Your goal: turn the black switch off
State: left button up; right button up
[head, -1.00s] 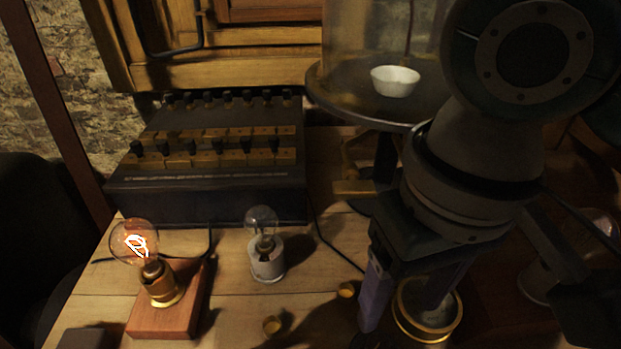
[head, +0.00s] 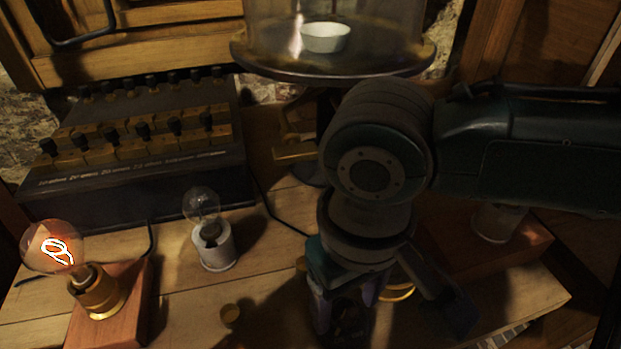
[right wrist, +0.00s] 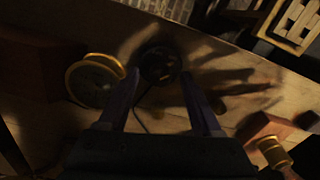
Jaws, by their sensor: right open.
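My right gripper (head: 345,308) hangs down over the table, fingers open and pointing at the tabletop. In the right wrist view a dark round object, which looks like the black switch (right wrist: 158,63), lies just beyond and between the open fingertips (right wrist: 158,80). It is dim there, and I cannot tell its lever position or whether a finger touches it. In the head view the gripper mostly hides that spot. The bulb (head: 52,246) on the wooden block (head: 110,318) at the left glows. My left gripper is not in view.
A brass-rimmed round instrument (right wrist: 92,80) lies beside the gripper. An unlit bulb in a white holder (head: 215,248) stands left of the gripper. A black box with brass blocks (head: 130,190) and a round stand with a white bowl (head: 325,38) are behind.

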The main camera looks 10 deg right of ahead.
grip_shut()
dwell(0.4)
